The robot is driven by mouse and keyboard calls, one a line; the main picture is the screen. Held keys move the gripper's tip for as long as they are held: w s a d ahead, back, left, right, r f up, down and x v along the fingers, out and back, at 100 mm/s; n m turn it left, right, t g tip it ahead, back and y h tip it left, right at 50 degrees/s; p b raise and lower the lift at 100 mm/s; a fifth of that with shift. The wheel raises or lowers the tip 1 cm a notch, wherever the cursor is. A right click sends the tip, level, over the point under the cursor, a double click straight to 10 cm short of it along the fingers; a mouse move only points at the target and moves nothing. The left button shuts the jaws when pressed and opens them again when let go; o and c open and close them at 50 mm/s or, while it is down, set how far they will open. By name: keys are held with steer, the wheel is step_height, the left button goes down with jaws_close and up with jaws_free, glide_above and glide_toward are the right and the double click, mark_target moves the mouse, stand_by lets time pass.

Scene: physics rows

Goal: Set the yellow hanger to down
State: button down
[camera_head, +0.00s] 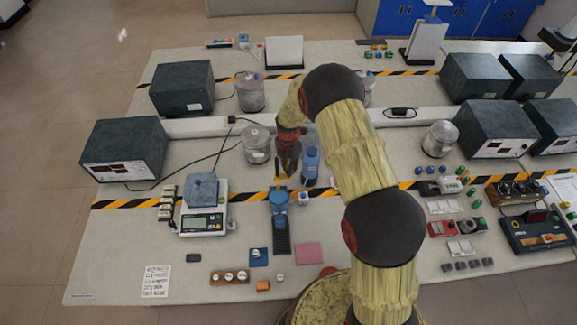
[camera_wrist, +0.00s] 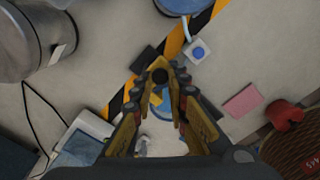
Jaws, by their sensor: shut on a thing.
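My gripper (camera_wrist: 160,72) is shut, its two fingertips close together around a small part that they mostly hide. A small yellow piece, which I take to be the yellow hanger (camera_wrist: 157,96), shows between the fingers. In the head view my gripper (camera_head: 284,178) points down over a blue stand (camera_head: 279,208) on a dark base (camera_head: 281,240). The blue stand also shows under the fingers in the wrist view. The hanger is too small and covered to tell whether it is up or down.
A balance (camera_head: 202,222) is to the left, and a metal pot (camera_head: 257,145) behind left. A pink pad (camera_head: 308,253) and a blue block (camera_head: 259,257) lie in front.

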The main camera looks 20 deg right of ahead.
steer(key=shift+f, duration=0.9)
steer(key=shift+s+f+b, duration=0.2)
steer(key=shift+s+b, duration=0.1)
steer(key=c, duration=2.2)
jaws_free()
steer(key=o, duration=0.3)
steer(key=shift+w+f, duration=0.15)
steer(key=shift+w, duration=0.2)
steer(key=shift+o, duration=1.1)
steer(key=shift+s+r, duration=0.15)
steer(key=shift+r, duration=0.05)
step_height(320, 180, up, 12)
